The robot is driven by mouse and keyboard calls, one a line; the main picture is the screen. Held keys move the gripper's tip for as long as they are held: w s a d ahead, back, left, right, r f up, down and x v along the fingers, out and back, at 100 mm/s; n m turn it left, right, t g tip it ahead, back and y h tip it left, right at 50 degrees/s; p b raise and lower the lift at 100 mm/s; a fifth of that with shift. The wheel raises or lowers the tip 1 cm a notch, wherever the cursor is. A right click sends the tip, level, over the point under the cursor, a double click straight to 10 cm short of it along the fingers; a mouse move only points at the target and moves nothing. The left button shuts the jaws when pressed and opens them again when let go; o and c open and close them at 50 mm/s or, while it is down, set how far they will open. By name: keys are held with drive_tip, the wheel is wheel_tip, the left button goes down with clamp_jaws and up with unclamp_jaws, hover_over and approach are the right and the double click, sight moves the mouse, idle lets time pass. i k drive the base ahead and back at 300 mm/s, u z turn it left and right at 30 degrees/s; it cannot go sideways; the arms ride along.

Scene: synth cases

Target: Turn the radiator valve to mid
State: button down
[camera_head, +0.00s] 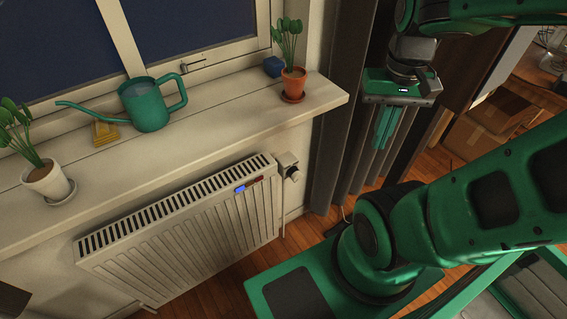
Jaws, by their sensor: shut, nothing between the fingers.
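The white radiator (185,235) hangs on the wall below the windowsill. A blue mark (240,189) and a dark red mark (258,180) lie on the radiator's top edge near the valve. The valve's setting is too small to read. My gripper (383,140) points down in front of the dark curtain, right of the valve and apart from it. Its green fingers are shut and hold nothing.
The windowsill (225,120) juts out above the radiator and bears a green watering can (150,106), a potted plant (293,85) at its right end and another (45,180) at left. A grey curtain (345,110) hangs right of the valve. Cardboard boxes (490,125) stand at right.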

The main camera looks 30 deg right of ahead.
sight(293, 172)
drive_tip(key=u, duration=0.85)
drive_tip(key=k, duration=1.55)
drive_tip(key=z, duration=0.65)
